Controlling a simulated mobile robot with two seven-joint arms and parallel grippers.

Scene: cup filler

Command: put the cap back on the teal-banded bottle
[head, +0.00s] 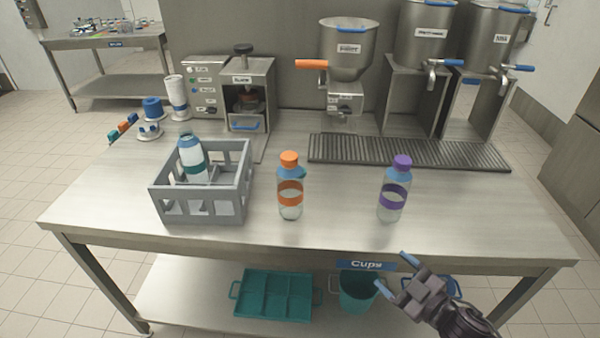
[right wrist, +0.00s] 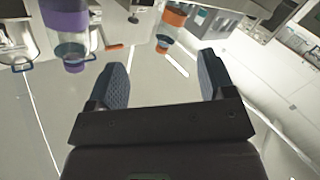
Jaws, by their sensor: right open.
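The teal-banded bottle (head: 194,160) leans slightly in the grey crate (head: 201,208) at the left of the table. Its top is pale blue, and I cannot make out a teal cap on it. No loose teal cap is clearly visible on the table. My right gripper (head: 396,273) is open and empty in front of the table's front edge, at the lower right, far from the crate. In the right wrist view its two blue fingers (right wrist: 162,74) stand apart with nothing between them. My left gripper is out of view.
An orange-capped bottle (head: 290,188) and a purple-capped bottle (head: 394,190) stand upright on the table. A drip grate (head: 408,152) lies below the dispensers. Small coloured items (head: 123,127) and a blue-topped holder (head: 152,108) are at the back left. A teal tray (head: 273,295) sits below.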

